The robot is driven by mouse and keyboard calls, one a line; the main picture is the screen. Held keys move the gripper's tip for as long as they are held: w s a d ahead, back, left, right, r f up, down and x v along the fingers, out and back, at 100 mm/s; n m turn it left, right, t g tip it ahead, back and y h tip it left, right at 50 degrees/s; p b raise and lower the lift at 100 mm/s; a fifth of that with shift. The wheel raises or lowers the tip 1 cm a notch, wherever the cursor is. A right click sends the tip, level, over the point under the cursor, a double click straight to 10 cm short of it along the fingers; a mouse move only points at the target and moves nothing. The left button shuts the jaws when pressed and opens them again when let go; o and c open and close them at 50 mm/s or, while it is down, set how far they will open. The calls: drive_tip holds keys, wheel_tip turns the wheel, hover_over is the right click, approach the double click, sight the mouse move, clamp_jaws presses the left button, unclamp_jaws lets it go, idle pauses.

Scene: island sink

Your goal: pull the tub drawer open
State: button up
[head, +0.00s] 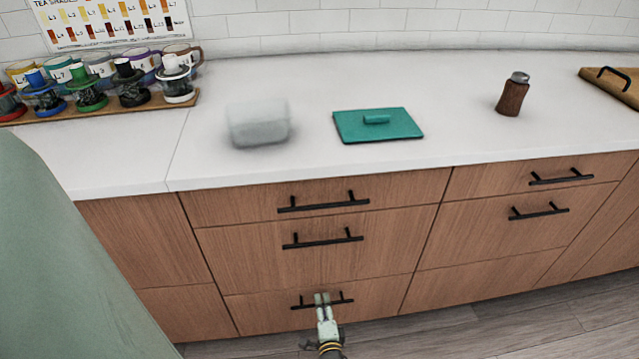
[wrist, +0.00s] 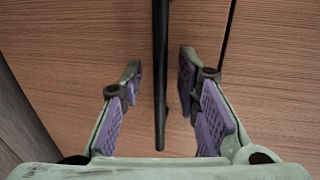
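The bottom drawer (head: 375,299) of the left stack has a wooden front and a black bar handle (head: 337,300). It looks shut, its front level with the drawers above. My gripper (head: 322,298) is at this handle in the head view. In the wrist view the handle bar (wrist: 160,110) runs upright between the two fingers of my gripper (wrist: 160,68). The fingers are open, with a gap on each side of the bar. A translucent tub (head: 258,124) stands on the counter. A teal lid (head: 377,125) with a small grip lies to its right. No drawer is labelled.
Two more shut drawers, the middle (head: 320,258) and top (head: 400,191), sit above with similar handles. Another stack (head: 480,242) is to the right. A brown shaker (head: 512,95), a wooden board (head: 625,85) and a rack of cups (head: 110,104) stand on the counter. Grey floor (head: 480,325) lies in front.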

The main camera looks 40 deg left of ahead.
drive_tip(key=shift+w+a+f, duration=0.1)
drive_tip(key=shift+w+a, duration=0.15)
drive_tip(key=shift+c, duration=0.2)
clamp_jaws()
idle(0.7)
